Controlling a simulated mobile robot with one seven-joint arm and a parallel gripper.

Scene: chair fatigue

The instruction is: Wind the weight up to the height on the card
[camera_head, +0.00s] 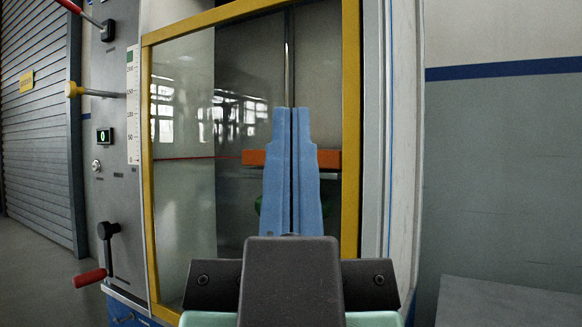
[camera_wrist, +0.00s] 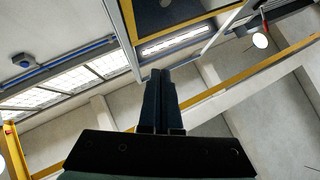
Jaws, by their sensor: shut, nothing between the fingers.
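A glass-fronted test cabinet with a yellow frame (camera_head: 352,120) stands in front of me in the head view. Behind the glass an orange block (camera_head: 254,158) hangs below a vertical metal rod (camera_head: 289,60), partly hidden by my gripper. A crank with a red handle (camera_head: 90,277) is on the panel at lower left. A white scale strip (camera_head: 133,105) with numbers runs up the panel. A small display (camera_head: 104,136) shows a green digit that looks like 0. My gripper (camera_head: 291,110) is shut and empty, pointing up before the glass, well right of the crank.
The panel also has a lever with a yellow knob (camera_head: 72,89), a red-handled lever (camera_head: 70,6) and a key switch (camera_head: 96,165). A roller shutter with a yellow sign (camera_head: 27,82) is at far left. A grey surface (camera_head: 500,302) lies at lower right. Floor at left is clear.

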